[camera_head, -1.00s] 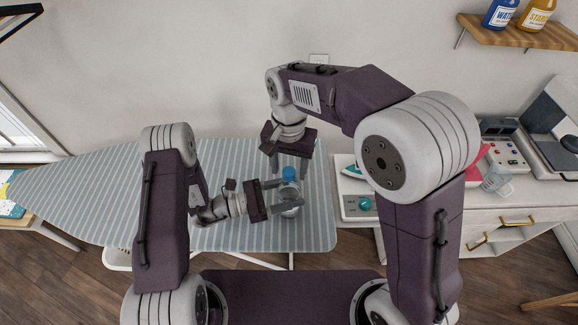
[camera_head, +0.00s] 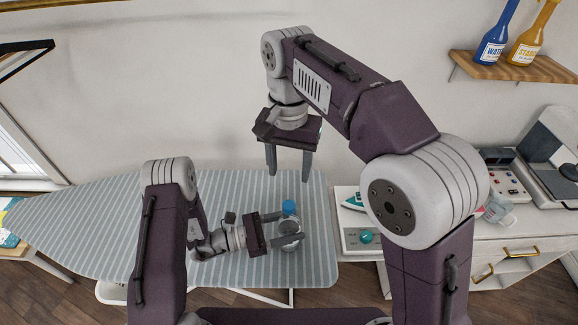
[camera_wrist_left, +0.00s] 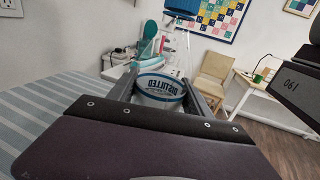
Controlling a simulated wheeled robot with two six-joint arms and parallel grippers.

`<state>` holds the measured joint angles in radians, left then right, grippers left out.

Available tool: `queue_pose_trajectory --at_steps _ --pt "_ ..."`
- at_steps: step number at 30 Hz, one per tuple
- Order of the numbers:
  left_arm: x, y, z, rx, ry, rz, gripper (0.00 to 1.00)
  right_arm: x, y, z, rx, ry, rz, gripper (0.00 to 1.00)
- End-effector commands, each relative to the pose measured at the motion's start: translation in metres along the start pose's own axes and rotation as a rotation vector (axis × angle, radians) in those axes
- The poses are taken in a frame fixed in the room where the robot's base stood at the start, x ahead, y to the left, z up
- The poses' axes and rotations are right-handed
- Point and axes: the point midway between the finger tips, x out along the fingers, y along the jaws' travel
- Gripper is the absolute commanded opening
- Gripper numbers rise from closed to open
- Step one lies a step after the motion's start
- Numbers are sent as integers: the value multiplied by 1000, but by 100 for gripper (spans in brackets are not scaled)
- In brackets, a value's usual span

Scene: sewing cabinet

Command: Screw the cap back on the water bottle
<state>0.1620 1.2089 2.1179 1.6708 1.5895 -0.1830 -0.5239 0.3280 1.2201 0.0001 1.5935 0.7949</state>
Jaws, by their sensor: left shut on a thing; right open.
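The clear water bottle (camera_head: 290,227) stands upright at the right end of the striped ironing board. The blue cap (camera_head: 289,207) sits at the top of the bottle. In the left wrist view the bottle's "DISTILLED" label (camera_wrist_left: 160,86) shows between my fingers, with the blue cap (camera_wrist_left: 182,5) above the clear neck, cut by the frame's top edge. How tightly the cap sits cannot be told. My left gripper (camera_head: 283,228) is shut around the bottle's body from the left. My right gripper (camera_head: 289,174) is open and empty, pointing down above the cap, apart from it.
The ironing board (camera_head: 100,215) is otherwise clear. Blue and yellow bottles (camera_head: 494,46) stand on a wall shelf (camera_head: 520,67). My right arm hides part of the cabinet.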

Motion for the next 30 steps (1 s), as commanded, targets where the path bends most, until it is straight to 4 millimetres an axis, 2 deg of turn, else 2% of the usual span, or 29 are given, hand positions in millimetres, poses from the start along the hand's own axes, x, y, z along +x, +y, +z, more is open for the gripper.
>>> queue_pose_trajectory --at_steps 2,3,5,6,14,17,27,30 --pt "0 0 0 0 1 0 0 0 0 0 0 0 0 54" --pt "0 0 0 0 1 0 63 0 0 0 0 0 0 54" --pt "0 0 0 0 1 0 80 0 0 0 0 0 0 54" --pt "0 0 0 0 1 0 83 0 0 0 0 0 0 54" --pt "0 0 0 0 0 0 83 1 0 0 0 0 0 54" --pt "-6 1 -1 0 0 3 83 3 0 0 0 0 0 54" --pt "-70 2 -2 2 1 6 83 19 0 0 0 0 0 54" --pt "-83 1 -2 1 1 4 83 21 0 0 0 0 0 54"
